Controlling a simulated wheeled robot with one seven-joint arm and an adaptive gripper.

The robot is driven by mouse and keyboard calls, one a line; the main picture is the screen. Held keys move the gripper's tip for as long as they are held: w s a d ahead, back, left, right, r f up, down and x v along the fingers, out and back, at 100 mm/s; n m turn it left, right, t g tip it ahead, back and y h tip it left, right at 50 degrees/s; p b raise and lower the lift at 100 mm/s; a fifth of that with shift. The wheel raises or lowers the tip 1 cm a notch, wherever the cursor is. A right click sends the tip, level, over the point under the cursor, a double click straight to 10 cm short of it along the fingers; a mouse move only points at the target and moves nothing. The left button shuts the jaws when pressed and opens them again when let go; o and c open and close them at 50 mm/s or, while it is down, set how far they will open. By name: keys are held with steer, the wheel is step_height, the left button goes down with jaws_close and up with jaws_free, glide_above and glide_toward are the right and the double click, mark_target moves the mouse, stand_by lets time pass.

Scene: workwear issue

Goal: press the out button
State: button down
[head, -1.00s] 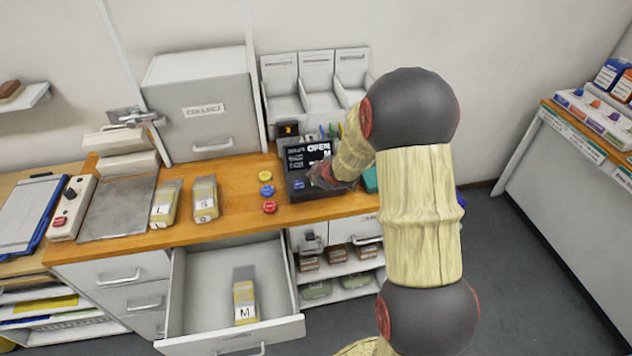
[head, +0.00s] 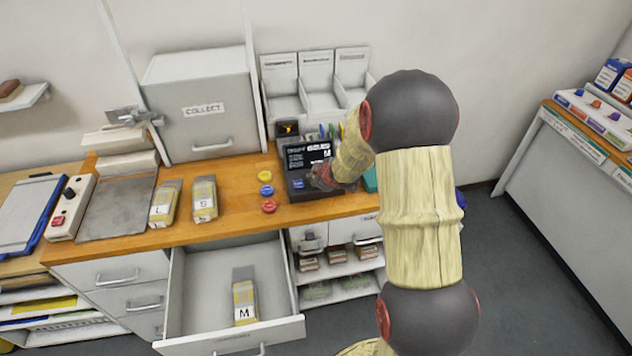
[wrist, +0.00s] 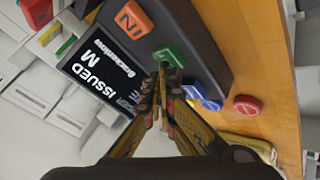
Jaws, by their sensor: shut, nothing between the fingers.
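The dark terminal (head: 303,187) stands on the wooden counter, its screen (head: 308,154) lit. In the wrist view the screen (wrist: 100,70) reads "ISSUED M". An orange-red button (wrist: 133,19) marked "IN" and a green button (wrist: 169,57) sit on the terminal's face. The green button's label is mostly unreadable, partly covered by my fingertips. Blue shapes (wrist: 210,104) show beyond it. My gripper (wrist: 163,70) is shut and empty, its tips at the green button's edge; I cannot tell whether they touch. The head view shows my gripper (head: 322,178) at the terminal's front, hiding part of it.
Yellow (head: 265,176), blue (head: 266,190) and red (head: 269,207) round pieces lie left of the terminal. Packets marked L (head: 165,204) and S (head: 204,199) stand further left. An open drawer (head: 205,292) below holds an M packet (head: 244,297). Pens stand behind the terminal.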

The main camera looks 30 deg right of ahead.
stand_by(0.3)
steer(key=shift+r+p, duration=0.9)
steer(key=shift+p, duration=0.1)
step_height(320, 180, up, 5)
steer(key=p, duration=0.4)
steer(key=shift+p, duration=0.4)
